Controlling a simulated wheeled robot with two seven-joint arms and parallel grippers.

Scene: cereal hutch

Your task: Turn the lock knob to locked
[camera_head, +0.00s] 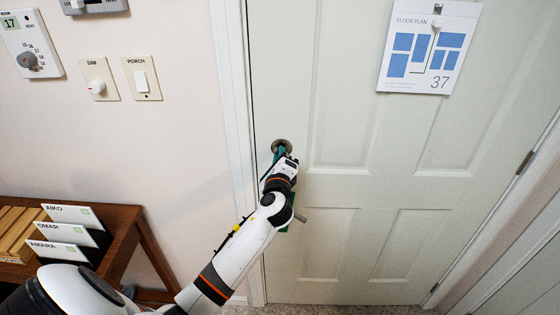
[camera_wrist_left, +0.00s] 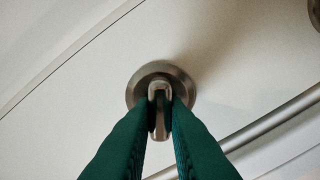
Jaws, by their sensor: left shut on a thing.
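The lock knob (camera_wrist_left: 159,92) is a small metal thumb-turn on a round metal plate (camera_wrist_left: 133,88) on the pale door. In the left wrist view, the two green fingers of my left gripper (camera_wrist_left: 160,120) are shut on the knob, one on each side. The knob points along the vertical of that view. In the head view, the round plate (camera_head: 282,145) shows near the door's left edge, with my left gripper (camera_head: 277,156) at it. My gripper and wrist hide the knob there. My right gripper is not in view.
A door lever (camera_head: 300,217) sits below the lock, partly behind my left arm; its bar also shows in the left wrist view (camera_wrist_left: 275,117). A floor plan sheet (camera_head: 428,45) hangs on the door. A wooden desk (camera_head: 125,215) with labelled folders stands left. Wall switches (camera_head: 142,78) are upper left.

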